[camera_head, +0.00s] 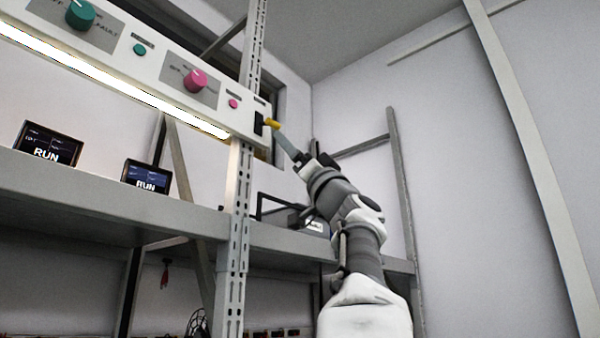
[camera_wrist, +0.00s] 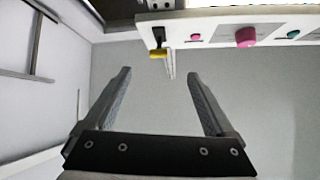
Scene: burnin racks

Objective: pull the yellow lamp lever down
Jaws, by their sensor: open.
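The yellow lamp lever (camera_head: 271,122) sticks out from a black slot at the right end of the white control panel (camera_head: 150,62). In the wrist view the lever (camera_wrist: 158,54) shows beyond and above the fingertips, near the middle between them. My gripper (camera_wrist: 158,75) is open and empty, its two fingers spread apart. In the head view my gripper (camera_head: 284,142) is just below and right of the lever, and the near finger overlaps its surroundings. I cannot tell whether any finger touches the lever.
A pink knob (camera_head: 195,80) and a teal knob (camera_head: 80,14) sit on the panel left of the lever. A metal post (camera_head: 238,215) stands below it. Shelf screens reading RUN (camera_head: 147,177) are to the left.

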